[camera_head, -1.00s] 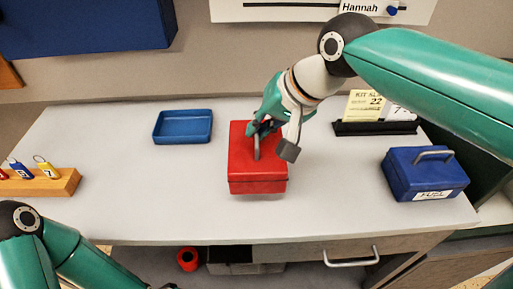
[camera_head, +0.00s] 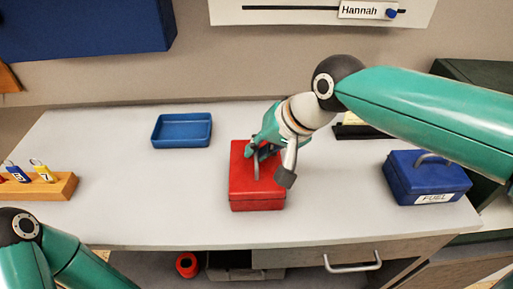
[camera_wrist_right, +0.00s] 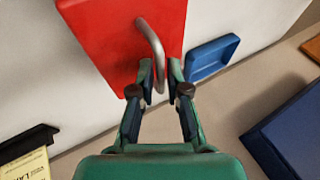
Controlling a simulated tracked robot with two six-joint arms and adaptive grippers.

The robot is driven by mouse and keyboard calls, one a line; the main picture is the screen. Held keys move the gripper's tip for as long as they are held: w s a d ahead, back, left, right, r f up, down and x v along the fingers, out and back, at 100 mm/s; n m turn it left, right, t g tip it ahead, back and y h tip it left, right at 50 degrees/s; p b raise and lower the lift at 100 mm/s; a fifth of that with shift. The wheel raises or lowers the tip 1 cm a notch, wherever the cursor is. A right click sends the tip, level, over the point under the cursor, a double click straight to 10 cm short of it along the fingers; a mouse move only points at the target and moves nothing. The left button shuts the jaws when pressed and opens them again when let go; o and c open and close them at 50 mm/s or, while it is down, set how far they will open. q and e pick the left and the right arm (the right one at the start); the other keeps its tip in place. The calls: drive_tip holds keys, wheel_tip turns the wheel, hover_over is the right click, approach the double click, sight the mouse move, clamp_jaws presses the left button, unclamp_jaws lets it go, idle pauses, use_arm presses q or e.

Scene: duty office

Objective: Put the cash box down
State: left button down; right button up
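The red cash box (camera_head: 257,199) is upright at the middle of the desk, at or just above its top; I see no clear gap under it. Its grey handle (camera_wrist_right: 151,40) rises from the lid. My right gripper (camera_head: 268,165) is over the lid. Part of the lid is hidden behind the gripper. My left arm shows at the lower left, but its gripper is outside the view.
A blue box (camera_head: 426,178) labelled FUEL stands at the right of the desk (camera_head: 150,205). A blue tray (camera_head: 182,144) lies behind and left of the cash box. A wooden block (camera_head: 55,188) with key tags is at the left.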

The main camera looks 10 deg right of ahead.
drive_tip(key=shift+o, duration=1)
drive_tip(key=shift+r, duration=0.15)
drive_tip(key=p+v, duration=0.1)
drive_tip(key=v, duration=1.1)
drive_tip(key=shift+s, duration=0.1)
